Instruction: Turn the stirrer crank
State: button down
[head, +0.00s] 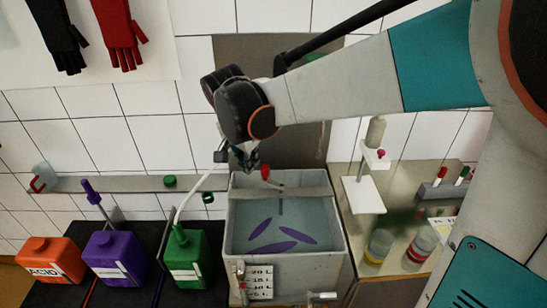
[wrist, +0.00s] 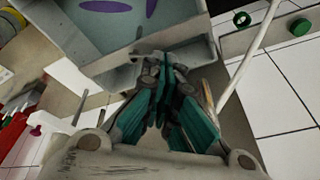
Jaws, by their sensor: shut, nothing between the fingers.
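The stirrer crank (head: 265,172) shows as a small red knob with a short grey arm above the bar across the back of the grey tank (head: 340,240). A thin shaft goes from the bar down into the tank's bluish liquid. My gripper (head: 247,167) is shut and empty, just left of the red knob; I cannot tell whether they touch. In the wrist view my gripper's teal-and-grey fingers (wrist: 165,65) are together over the tank's grey bar (wrist: 125,75). The crank cannot be made out there and may be hidden by the fingers.
Several purple ovals (head: 271,246) lie in the tank. Orange (head: 48,262), purple (head: 118,258) and green (head: 188,258) bottles stand left; a white hose (head: 193,190) rises from the green one. A white stand (head: 363,193) and yellow (head: 378,246) and red-banded (head: 419,243) jars stand right.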

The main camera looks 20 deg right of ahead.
jog(key=shift+w+d+f+n+t+b, duration=0.15)
jog(key=shift+w+d+f+n+b, duration=0.55)
jog(key=shift+f, duration=0.9)
jog(key=shift+w+d+f+n+t+b, duration=0.2)
jog(key=shift+w+d+f+n+b, duration=0.25)
jog(key=shift+f+b, duration=0.85)
jog(key=shift+w+d+f+n+t+b, duration=0.15)
jog(key=shift+w+d+f+n+b, duration=0.4)
jog(key=shift+f, duration=1.35)
jog(key=shift+w+m+h, duration=0.4)
jog(key=shift+w+m, duration=0.1)
jog(key=shift+m, duration=0.3)
jog(key=shift+w+d+m+g+p, duration=0.1)
jog(key=shift+w+m+g+p, duration=0.3)
jog(key=shift+m, duration=0.3)
jog(key=w+m, duration=0.1)
jog(key=w+d+m+g+h+p, duration=0.1)
jog(key=m, duration=0.1)
jog(key=shift+w+d, duration=0.2)
jog(key=shift+d, duration=0.05)
jog(key=shift+w, duration=0.1)
